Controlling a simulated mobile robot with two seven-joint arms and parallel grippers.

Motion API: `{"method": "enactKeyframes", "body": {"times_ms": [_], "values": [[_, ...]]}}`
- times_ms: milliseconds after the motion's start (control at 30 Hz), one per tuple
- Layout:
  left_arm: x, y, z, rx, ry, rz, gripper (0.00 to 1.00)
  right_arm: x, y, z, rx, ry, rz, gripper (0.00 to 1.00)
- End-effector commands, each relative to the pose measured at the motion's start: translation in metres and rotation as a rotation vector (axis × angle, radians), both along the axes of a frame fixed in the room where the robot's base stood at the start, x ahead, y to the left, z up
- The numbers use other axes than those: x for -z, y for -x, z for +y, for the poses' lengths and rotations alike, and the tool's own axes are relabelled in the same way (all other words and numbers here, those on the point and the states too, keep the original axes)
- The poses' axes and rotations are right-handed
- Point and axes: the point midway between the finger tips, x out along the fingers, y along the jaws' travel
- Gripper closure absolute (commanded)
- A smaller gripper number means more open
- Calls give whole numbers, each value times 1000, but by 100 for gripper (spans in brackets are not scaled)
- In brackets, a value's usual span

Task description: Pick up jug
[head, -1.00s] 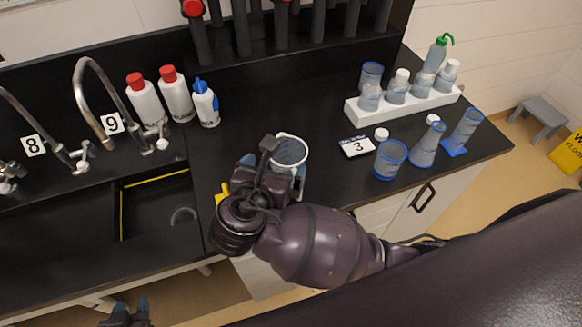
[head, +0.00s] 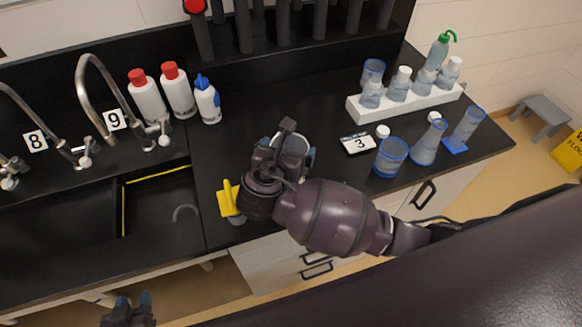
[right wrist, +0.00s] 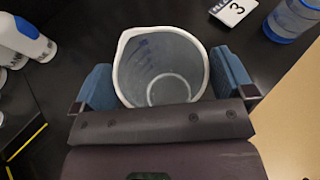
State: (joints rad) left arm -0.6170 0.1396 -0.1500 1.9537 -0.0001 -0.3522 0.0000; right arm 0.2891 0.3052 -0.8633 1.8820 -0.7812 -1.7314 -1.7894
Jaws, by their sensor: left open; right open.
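The jug (right wrist: 160,62) is a translucent vessel with a white rim, a spout at its upper left and blue markings inside. In the head view the jug (head: 304,141) stands on the black counter, mostly hidden behind my right gripper (head: 282,140). In the right wrist view my right gripper (right wrist: 165,85) is open, with one blue finger on each side of the jug. I cannot tell whether the fingers touch it. My left gripper (head: 131,307) is open and empty, low at the left, in front of the counter.
A yellow object (head: 229,198) sits beside my right wrist. A label marked 3 (head: 357,144), a blue-rimmed beaker (head: 390,157) and flasks (head: 428,143) stand to the right. A white rack (head: 405,104) holds bottles behind. Sinks and taps (head: 98,100) lie left.

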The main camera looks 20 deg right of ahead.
Motion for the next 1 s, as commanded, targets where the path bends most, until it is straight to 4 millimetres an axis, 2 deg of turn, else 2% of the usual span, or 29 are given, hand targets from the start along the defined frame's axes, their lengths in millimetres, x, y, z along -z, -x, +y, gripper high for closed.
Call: {"method": "enactKeyframes", "body": {"times_ms": [67,400,633,767,867,1000], "values": [[0,0,0,0,0,0,57,0,0,0,0,0,0,0],[0,0,0,0,0,0,57,0,0,0,0,0,0,49],[0,0,0,0,0,0,57,-1,0,0,-1,0,0,49],[1,0,0,0,0,0,57,-9,0,1,-1,-2,-2,49],[1,0,0,0,0,-1,57,-23,0,1,-1,-2,-3,49],[1,0,0,0,0,-1,57,-54,0,1,-3,-4,-5,49]]}}
